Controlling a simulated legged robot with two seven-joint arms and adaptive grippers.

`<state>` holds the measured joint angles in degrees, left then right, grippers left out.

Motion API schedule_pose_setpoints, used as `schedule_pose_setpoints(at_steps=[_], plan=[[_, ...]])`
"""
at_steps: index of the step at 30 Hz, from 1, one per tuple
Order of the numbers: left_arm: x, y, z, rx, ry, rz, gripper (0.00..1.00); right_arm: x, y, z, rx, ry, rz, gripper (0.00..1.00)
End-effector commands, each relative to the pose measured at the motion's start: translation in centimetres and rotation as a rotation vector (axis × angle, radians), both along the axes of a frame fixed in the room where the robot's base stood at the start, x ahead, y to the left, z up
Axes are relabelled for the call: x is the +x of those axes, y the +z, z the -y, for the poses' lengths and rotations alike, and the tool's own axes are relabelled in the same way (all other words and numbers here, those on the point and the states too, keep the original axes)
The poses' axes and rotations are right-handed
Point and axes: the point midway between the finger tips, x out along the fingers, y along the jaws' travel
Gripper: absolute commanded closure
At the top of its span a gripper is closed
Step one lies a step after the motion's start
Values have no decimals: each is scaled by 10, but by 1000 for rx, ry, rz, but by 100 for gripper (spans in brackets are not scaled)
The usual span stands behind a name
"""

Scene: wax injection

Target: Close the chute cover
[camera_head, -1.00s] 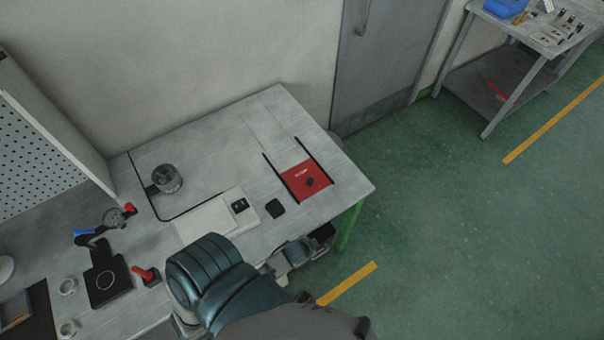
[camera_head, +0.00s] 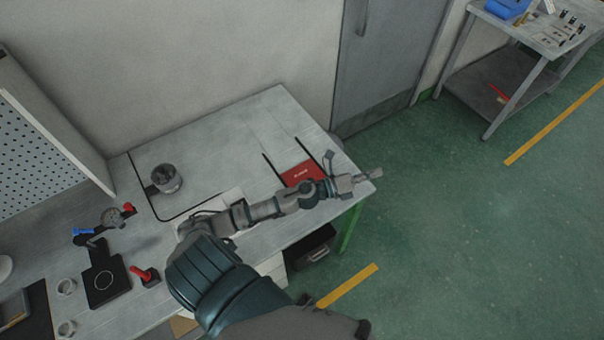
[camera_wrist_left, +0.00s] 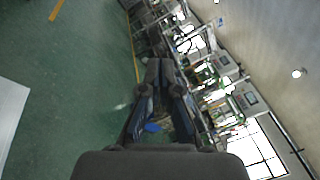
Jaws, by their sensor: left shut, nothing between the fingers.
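The red chute cover (camera_head: 298,170) lies on the table between two dark rails, near the right end. My left forearm and wrist cross in front of its lower part, so its black knob is hidden. My left gripper (camera_head: 372,175) extends to the right past the cover, above the table's right corner, and is shut and empty. In the left wrist view the gripper fingers (camera_wrist_left: 160,70) point away from the camera toward the open room. The cover does not show in that view. My right gripper is not in view.
The grey worktable (camera_head: 215,150) carries a metal cup (camera_head: 166,178), a black plate fixture (camera_head: 104,280) and a red-handled lever (camera_head: 142,274). A grey door (camera_head: 385,60) and wall stand behind. Green floor is free to the right, with a shelf table (camera_head: 545,35) at the far right.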

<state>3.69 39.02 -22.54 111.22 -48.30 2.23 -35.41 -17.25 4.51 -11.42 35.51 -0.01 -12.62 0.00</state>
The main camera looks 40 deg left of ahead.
Motion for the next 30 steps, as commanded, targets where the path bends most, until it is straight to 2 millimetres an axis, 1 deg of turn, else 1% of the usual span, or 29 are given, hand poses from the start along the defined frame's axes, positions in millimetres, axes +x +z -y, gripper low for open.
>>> schedule_pose_setpoints(at_steps=[1,2,3,4,5,6,8,9,11,12,13,15,18,20,23,26,30], plan=[[3,2,3,208,-120,101,100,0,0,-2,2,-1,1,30],[1,-2,4,335,-197,155,100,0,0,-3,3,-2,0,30],[-1,-10,1,503,-300,216,100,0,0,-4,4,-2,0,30],[-4,-18,-6,629,-377,254,100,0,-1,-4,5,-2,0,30],[-6,-27,-17,755,-455,283,100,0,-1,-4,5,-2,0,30],[-10,-40,-37,916,-557,308,100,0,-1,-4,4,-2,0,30],[-16,-56,-78,1139,-709,315,100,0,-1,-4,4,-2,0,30],[-22,-65,-109,1268,-805,299,100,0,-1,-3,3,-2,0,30],[-31,-71,-158,1428,-935,253,100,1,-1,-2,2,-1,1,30],[-38,-71,-189,1510,-1011,214,100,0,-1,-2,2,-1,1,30],[-43,-71,-210,1560,-1061,183,100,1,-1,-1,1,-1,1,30],[-55,-66,-249,1641,-1157,112,100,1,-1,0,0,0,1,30],[-66,-61,-280,1693,-1234,49,100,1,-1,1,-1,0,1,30],[-70,-61,-286,1704,-1257,31,100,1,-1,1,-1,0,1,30],[-71,-67,-286,1707,-1267,24,100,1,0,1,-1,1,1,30],[-70,-81,-280,1705,-1268,26,100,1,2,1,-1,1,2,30],[-69,-110,-273,1702,-1267,26,100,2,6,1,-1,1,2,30]])
